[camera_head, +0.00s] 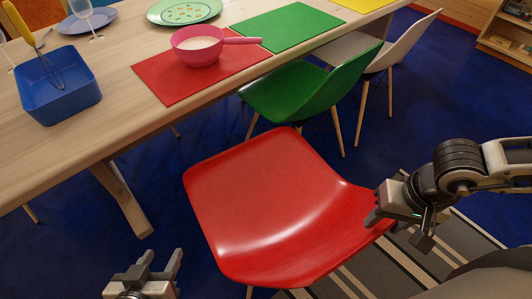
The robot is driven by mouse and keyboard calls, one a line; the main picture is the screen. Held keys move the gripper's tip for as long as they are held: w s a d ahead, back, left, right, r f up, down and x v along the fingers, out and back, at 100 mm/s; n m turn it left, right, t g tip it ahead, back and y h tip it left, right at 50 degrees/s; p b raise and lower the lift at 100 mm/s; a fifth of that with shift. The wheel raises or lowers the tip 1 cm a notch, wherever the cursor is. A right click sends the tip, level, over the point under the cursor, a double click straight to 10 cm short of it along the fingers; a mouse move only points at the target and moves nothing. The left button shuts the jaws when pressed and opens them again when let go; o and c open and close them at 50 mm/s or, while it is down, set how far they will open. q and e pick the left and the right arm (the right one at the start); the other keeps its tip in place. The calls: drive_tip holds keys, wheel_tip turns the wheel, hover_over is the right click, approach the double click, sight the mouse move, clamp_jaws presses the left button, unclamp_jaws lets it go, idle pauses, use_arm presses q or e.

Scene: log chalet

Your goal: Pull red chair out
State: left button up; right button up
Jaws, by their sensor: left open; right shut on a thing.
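The red chair (275,205) stands in the middle of the head view, apart from the wooden table (120,120), with blue floor showing between them. Its glossy seat shell is in full view; its legs are mostly hidden below it. My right gripper (388,208) is shut on the right edge of the red shell. My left gripper (158,265) is open and empty at the lower left, apart from the chair.
A green chair (305,92) and a white chair (398,48) stand along the table behind the red one. A blue bin (58,88) and pink pan (197,46) sit on the table. A striped rug (390,270) lies at lower right. A wooden shelf (505,40) stands far right.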

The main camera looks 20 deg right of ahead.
drive_tip(key=shift+s+a+f, duration=0.2)
drive_tip(key=shift+s+f, duration=0.1)
drive_tip(key=shift+s, duration=0.1)
drive_tip(key=shift+o, duration=0.2)
drive_tip(key=shift+s+a+f+b, duration=0.1)
drive_tip(key=shift+a+f+b, duration=0.05)
drive_tip(key=shift+f+b, duration=0.8)
drive_tip(key=shift+o, duration=0.2)
drive_tip(key=shift+f+b, duration=0.15)
drive_tip(key=shift+b, duration=0.2)
drive_tip(key=o, duration=0.8)
drive_tip(key=shift+o, duration=0.2)
drive_tip(key=shift+w+d, duration=0.2)
drive_tip(key=shift+w, duration=0.05)
drive_tip(key=shift+r, duration=0.25)
